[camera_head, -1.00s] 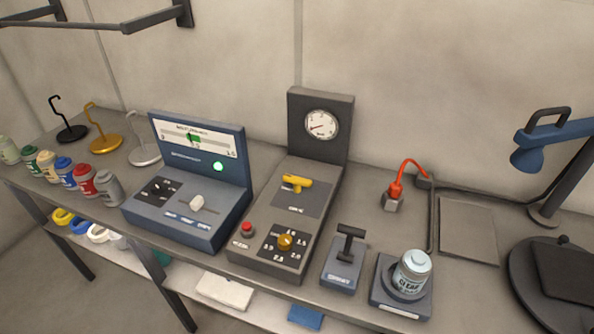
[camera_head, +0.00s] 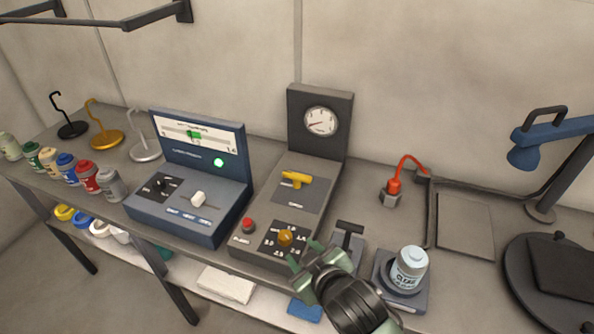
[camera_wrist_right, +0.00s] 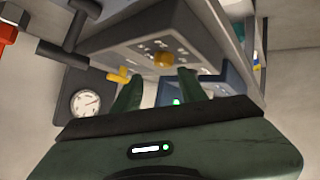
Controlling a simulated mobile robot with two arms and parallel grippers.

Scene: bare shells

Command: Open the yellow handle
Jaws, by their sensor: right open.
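The yellow handle (camera_head: 296,179) sits on the top of a dark grey panel box (camera_head: 266,232), below a round gauge (camera_head: 321,121). My right gripper (camera_head: 308,262) is open at the box's front right edge, below and apart from the yellow handle. In the right wrist view the yellow handle (camera_wrist_right: 118,76) shows left of the open fingers (camera_wrist_right: 157,88), with the gauge (camera_wrist_right: 87,103) beyond it. Nothing is between the fingers. My left gripper is not in view.
A yellow knob (camera_head: 285,238) and a red button (camera_head: 247,226) are on the same box. A black T-lever (camera_head: 348,236) and a can on a stand (camera_head: 408,268) stand to the right. A blue console (camera_head: 190,205) stands to the left.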

